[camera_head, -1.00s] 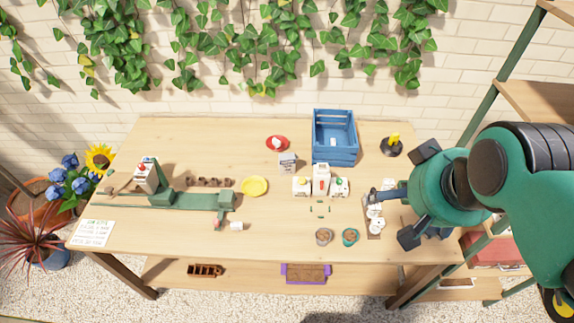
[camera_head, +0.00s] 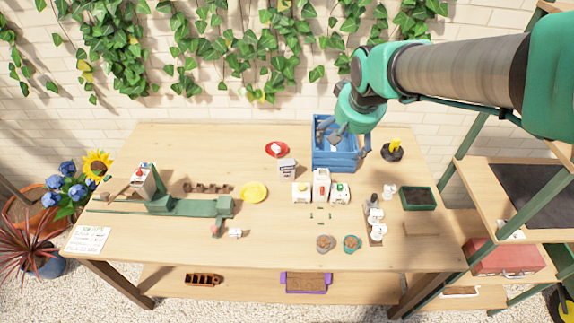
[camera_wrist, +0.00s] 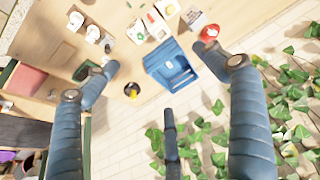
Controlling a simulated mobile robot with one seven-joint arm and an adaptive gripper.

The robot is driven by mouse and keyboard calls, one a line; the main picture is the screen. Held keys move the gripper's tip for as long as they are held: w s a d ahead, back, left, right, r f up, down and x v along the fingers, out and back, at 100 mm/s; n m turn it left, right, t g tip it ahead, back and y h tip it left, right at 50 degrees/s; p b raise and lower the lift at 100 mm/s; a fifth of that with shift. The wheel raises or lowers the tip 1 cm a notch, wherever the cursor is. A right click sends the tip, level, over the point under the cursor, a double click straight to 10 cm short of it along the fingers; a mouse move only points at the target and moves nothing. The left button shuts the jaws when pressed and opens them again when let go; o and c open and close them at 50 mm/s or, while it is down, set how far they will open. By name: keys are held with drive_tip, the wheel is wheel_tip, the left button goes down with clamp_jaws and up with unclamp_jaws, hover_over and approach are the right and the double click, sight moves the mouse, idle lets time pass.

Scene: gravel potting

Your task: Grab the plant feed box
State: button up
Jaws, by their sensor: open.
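The plant feed box is probably the small pale box with a grey top (camera_head: 287,168), upright on the table left of the blue crate; its printing is too small to read.
White containers (camera_head: 321,186) stand in front of the crate. The red saucer (camera_head: 276,149) is behind the box, and a yellow saucer (camera_head: 254,192) is to its left front. A dark holder with a yellow item (camera_head: 392,150) stands right of the crate.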

drive_tip(key=w+a+f+b, duration=0.1)
drive_tip(key=w+a+f, duration=0.6)
drive_tip(key=w+f, duration=0.4)
drive_tip(key=n+b, duration=0.1)
approach(289, 163)
drive_tip(key=shift+w+d+r, duration=0.1)
drive_tip(key=shift+d+r, duration=0.05)
drive_tip(key=shift+r, duration=0.25)
drive_tip(key=shift+f, duration=0.1)
drive_tip(key=shift+b+x, duration=0.9)
drive_tip(key=shift+x, duration=3.3)
drive_tip(key=shift+f, duration=0.1)
drive_tip(key=shift+s+a+b+x, duration=0.1)
drive_tip(key=shift+b+x, duration=0.15)
drive_tip(key=shift+x, duration=0.6)
drive_tip(key=shift+s+a+b+x, duration=0.15)
drive_tip(key=shift+b+x, duration=0.15)
drive_tip(key=shift+x, duration=0.5)
drive_tip(key=shift+s+a+b+x, duration=0.1)
drive_tip(key=shift+b+x, duration=0.15)
drive_tip(key=shift+x, duration=0.6)
drive_tip(key=shift+f, duration=0.15)
drive_tip(key=shift+c, duration=0.3)
